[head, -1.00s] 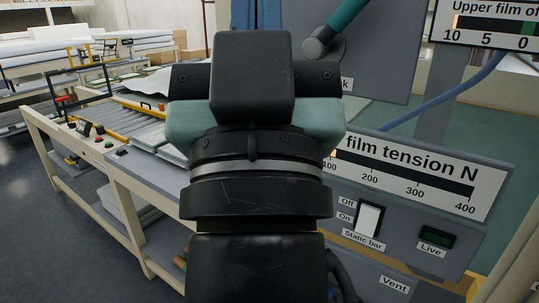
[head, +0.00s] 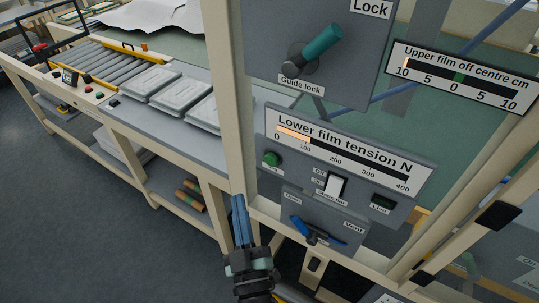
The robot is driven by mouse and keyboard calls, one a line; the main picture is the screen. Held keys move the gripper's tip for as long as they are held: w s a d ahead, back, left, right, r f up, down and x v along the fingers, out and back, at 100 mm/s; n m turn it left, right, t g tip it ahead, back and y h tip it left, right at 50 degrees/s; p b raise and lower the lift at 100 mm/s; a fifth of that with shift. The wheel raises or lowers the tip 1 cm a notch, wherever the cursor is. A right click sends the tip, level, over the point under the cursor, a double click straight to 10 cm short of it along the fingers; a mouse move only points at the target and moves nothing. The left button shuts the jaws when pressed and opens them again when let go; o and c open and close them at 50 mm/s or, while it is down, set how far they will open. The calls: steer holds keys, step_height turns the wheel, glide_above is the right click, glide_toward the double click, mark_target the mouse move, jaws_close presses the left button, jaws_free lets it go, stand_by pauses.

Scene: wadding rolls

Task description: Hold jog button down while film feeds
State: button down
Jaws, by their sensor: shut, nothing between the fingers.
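A round green button (head: 272,158) sits at the left of the grey control panel (head: 350,178), under the "Lower film tension N" gauge (head: 345,160). The small label below it is too small to read. The gauge has a short orange bar at its low end, reaching about 100. My gripper (head: 238,199) is at the bottom centre, its long blue fingers together and pointing up, with nothing between them. The fingertips are below and left of the green button in the picture, apart from it. No film shows clearly.
A white rocker switch (head: 335,186) and a dark "Live" display (head: 383,204) are right of the button. A blue vent handle (head: 318,234) is below. A teal lock lever (head: 320,45) is above. White trays (head: 152,83) lie on the bench at left.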

mark_target(271, 160)
steer(key=w+d, duration=0.5)
steer(key=w, duration=0.2)
stand_by(0.5)
steer(key=shift+w+d, duration=0.2)
stand_by(1.8)
steer(key=shift+w+d, duration=0.15)
steer(key=shift+w, duration=0.1)
